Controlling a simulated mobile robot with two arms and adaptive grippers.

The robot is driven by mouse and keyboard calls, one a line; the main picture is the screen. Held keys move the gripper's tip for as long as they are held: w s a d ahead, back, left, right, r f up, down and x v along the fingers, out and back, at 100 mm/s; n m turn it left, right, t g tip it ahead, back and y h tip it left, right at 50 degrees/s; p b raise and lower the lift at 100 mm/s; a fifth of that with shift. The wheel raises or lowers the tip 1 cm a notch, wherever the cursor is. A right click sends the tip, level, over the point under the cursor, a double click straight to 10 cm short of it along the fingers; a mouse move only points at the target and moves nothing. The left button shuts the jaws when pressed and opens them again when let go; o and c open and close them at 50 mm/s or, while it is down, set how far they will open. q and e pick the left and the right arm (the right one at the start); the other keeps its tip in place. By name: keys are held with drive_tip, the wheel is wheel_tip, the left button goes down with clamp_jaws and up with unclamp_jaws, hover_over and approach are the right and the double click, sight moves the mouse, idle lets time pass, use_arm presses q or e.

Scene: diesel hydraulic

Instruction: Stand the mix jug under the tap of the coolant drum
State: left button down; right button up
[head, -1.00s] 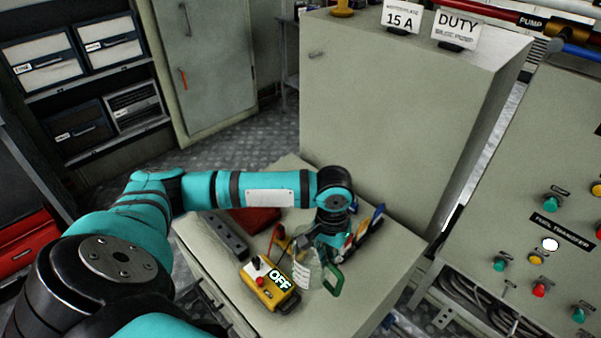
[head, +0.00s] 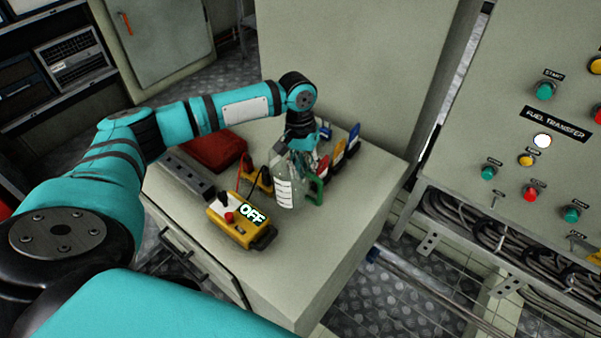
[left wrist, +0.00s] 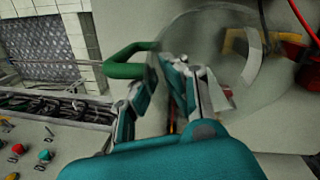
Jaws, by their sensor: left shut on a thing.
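The mix jug (head: 284,190) is clear, with a white marked label and a green handle. It looks about upright over the cabinet top, and I cannot tell whether its base touches. My left gripper (head: 300,148) comes down from above and is shut on the jug near its upper part. In the left wrist view the fingers (left wrist: 168,75) are at the jug's rim, with the clear jug wall (left wrist: 205,45) and green handle (left wrist: 128,62) beyond. The fingers partly hide the jug's top. The coolant drum and its tap are not in view. My right gripper is not in view.
On the cabinet top (head: 300,250) a yellow box marked OFF (head: 238,218), a grey bar (head: 188,177), a red pouch (head: 215,152) and coloured upright items (head: 345,147) lie close around the jug. A control panel (head: 520,110) stands to the right. The cabinet's front right corner is bare.

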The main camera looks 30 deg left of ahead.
sight(307, 187)
use_arm(q)
wheel_tip(307, 187, down, 4)
drive_tip(key=shift+r+b, duration=0.2)
drive_tip(key=shift+b, duration=0.2)
drive_tip(key=shift+f, duration=0.45)
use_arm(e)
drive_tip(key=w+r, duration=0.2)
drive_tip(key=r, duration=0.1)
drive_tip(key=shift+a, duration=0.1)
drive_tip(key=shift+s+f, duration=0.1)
use_arm(q)
drive_tip(key=c, duration=1.5)
unclamp_jaws()
drive_tip(key=shift+o, duration=0.2)
